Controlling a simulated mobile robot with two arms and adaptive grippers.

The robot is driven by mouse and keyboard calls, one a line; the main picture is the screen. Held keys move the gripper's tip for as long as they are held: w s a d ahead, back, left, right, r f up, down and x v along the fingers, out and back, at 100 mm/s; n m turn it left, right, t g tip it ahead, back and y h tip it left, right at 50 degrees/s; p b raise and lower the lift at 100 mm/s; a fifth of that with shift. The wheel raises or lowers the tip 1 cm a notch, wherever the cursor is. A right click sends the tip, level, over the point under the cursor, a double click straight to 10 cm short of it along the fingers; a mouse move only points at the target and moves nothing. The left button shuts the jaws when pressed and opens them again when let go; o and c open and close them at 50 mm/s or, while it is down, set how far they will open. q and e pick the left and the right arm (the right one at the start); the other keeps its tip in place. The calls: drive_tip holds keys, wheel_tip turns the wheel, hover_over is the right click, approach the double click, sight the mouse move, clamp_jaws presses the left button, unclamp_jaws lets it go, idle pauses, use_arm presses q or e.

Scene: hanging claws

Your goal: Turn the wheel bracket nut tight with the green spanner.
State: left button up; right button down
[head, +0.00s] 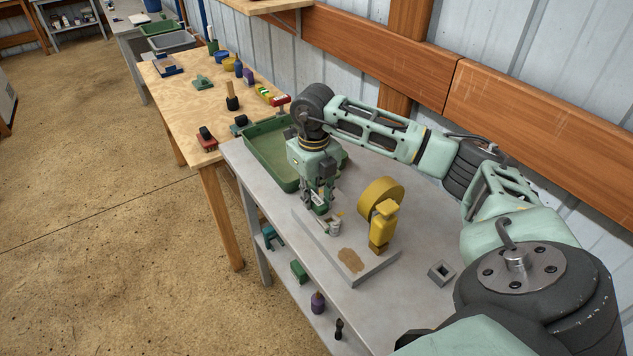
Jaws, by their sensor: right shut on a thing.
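My right gripper (321,203) points down over the left part of a grey base plate (375,272) on the grey bench. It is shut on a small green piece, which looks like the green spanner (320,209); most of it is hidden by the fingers. Just below and to the right is a small silvery upright piece (335,228), perhaps the nut on its stud. I cannot tell whether the spanner touches it. A yellow wheel (375,196) with a yellow bracket (383,226) stands upright on the plate, right of the gripper. My left gripper is out of view.
A green tray (262,165) lies behind the gripper on the bench. A small grey square block (441,272) sits at the right. A wooden table (190,92) with several tools stands farther back. A lower shelf holds small items, including a green block (299,271). The wall runs along the right.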

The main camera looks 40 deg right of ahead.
drive_tip(key=shift+w+d+b, duration=0.15)
drive_tip(key=shift+w+b, duration=0.2)
drive_tip(key=shift+w, duration=1.45)
drive_tip(key=shift+r, duration=0.15)
wheel_tip(320, 180, up, 5)
drive_tip(key=p, duration=0.3)
drive_tip(key=s+a+n, duration=0.1)
drive_tip(key=a+n, duration=0.5)
drive_tip(key=shift+a, duration=0.1)
